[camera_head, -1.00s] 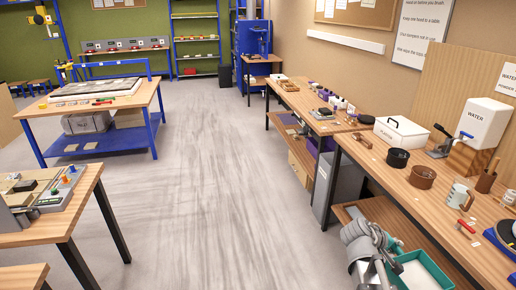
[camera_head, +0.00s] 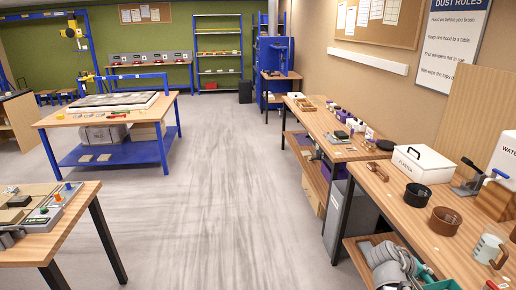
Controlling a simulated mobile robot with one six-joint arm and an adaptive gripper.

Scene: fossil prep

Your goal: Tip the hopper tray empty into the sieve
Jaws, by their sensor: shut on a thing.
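I cannot make out a sieve. A black round dish (camera_head: 417,196) and a brown round dish (camera_head: 445,221) stand on that bench.
The right bench (camera_head: 400,212) also holds a white lidded box (camera_head: 421,164) and a mug (camera_head: 489,248). A wooden table (camera_head: 70,235) stands near left, a blue-framed table (camera_head: 85,118) farther back. The grey floor (camera_head: 220,200) between is clear.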

